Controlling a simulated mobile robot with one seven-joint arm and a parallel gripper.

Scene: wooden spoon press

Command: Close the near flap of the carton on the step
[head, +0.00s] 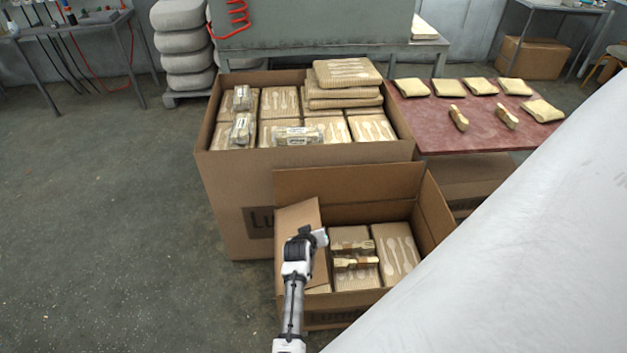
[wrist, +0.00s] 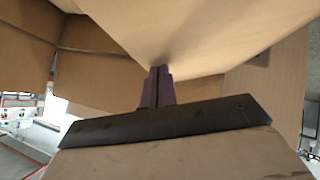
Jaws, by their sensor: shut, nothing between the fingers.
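The small carton (head: 428,215) stands open in front of a larger carton. Its far flap (head: 350,182) stands up, and its left flap (head: 298,220) leans in over the opening. The near flap cannot be made out clearly; my arm and the near edge overlap there. Inside lie packs of wooden spoons (head: 397,255) and small banded bundles (head: 356,263). My gripper (head: 320,238) is shut and empty, over the left part of the carton beside the left flap. In the wrist view its fingers (wrist: 158,88) are close under a cardboard panel (wrist: 200,35); contact cannot be told.
The large carton (head: 225,190), full of spoon packs, stands directly behind. A red-topped table (head: 430,135) with pouches is at the back right. A pale slanting surface (head: 520,240) blocks the right side. Floor on the left (head: 110,230) is clear.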

